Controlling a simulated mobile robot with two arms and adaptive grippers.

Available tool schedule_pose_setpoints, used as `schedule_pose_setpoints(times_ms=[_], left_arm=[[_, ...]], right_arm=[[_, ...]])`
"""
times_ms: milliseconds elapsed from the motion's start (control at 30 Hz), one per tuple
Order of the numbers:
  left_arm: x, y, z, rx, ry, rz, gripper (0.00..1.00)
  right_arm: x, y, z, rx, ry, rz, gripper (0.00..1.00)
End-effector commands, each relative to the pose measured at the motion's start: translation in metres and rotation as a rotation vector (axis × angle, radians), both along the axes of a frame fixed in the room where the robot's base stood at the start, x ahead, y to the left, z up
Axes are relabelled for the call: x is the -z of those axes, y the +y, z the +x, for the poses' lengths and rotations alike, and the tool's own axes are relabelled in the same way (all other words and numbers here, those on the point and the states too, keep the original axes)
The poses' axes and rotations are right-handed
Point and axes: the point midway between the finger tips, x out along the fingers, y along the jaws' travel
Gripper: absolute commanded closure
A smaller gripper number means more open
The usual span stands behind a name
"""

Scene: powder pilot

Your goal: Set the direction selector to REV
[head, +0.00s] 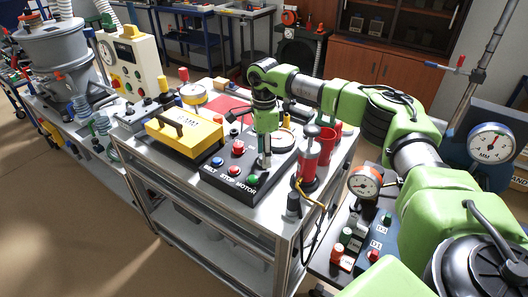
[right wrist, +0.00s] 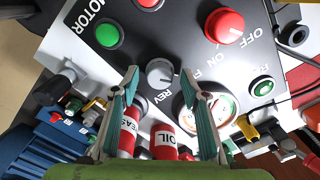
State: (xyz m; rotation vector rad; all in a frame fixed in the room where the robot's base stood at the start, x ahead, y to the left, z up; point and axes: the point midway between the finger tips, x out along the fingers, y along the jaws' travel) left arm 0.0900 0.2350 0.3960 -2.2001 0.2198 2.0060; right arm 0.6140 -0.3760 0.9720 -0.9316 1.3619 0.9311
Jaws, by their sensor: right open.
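The black control panel (head: 225,180) lies on the metal cart, with the words BELT, STOP and MOTOR along its front edge. My right gripper (head: 265,160) points down over the panel's right part. In the right wrist view the direction selector (right wrist: 160,72) is a round grey knob with REV printed beside it. The open fingertips of my right gripper (right wrist: 160,78) stand on either side of the knob, with gaps visible. I cannot tell contact or height, nor read the knob's pointer clearly. In the head view the gripper hides the selector. My left gripper is not in view.
A green button (right wrist: 108,35), a red knob (right wrist: 224,25) marked ON and OFF, and a round gauge (right wrist: 218,107) surround the selector. Red cylinders (head: 310,160) stand right of the panel. A yellow box (head: 185,138) sits to its left.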

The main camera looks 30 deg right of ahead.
Motion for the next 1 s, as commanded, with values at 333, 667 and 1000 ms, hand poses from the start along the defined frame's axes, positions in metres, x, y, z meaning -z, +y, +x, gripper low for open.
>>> schedule_pose_setpoints(times_ms=[333,667,1000], left_arm=[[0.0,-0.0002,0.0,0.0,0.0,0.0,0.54],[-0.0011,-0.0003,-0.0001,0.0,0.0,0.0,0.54],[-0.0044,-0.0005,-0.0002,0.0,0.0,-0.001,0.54]], right_arm=[[-0.0002,0.0002,0.0,0.0,0.001,0.0,0.97],[-0.0006,0.0004,-0.0001,0.068,0.001,0.0,0.97],[-0.001,0.0002,0.0002,0.326,0.001,0.001,0.97]])
